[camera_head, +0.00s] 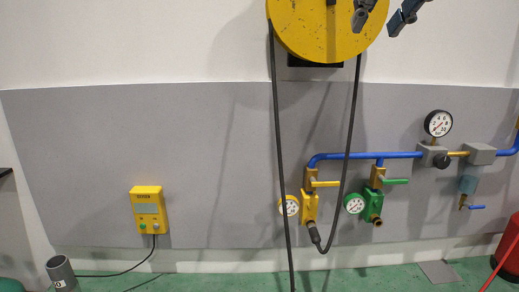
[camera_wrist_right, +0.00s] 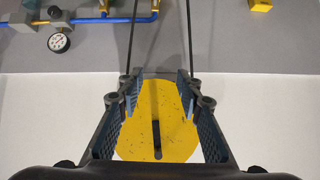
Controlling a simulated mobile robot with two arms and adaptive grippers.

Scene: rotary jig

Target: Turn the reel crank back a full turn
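The yellow reel (camera_head: 300,35) hangs on the wall at the top of the head view, cut off by the upper edge. A darker yellow bar (camera_head: 331,35) runs down its face, with a small dark piece at the frame's edge. In the right wrist view the reel (camera_wrist_right: 175,110) lies beyond my fingers, and a dark upright bar (camera_wrist_right: 157,138), perhaps the crank handle, shows between them. My right gripper (camera_head: 384,18) is open in front of the reel's right side; its spread fingers also show in the wrist view (camera_wrist_right: 160,90). I see nothing gripped. My left gripper is not in view.
A black hose (camera_head: 277,130) hangs from the reel in a loop to a yellow valve (camera_head: 310,207). Blue pipes (camera_head: 400,155) and a gauge (camera_head: 438,123) are at right. A yellow box (camera_head: 150,209) is on the left wall. The wall between is clear.

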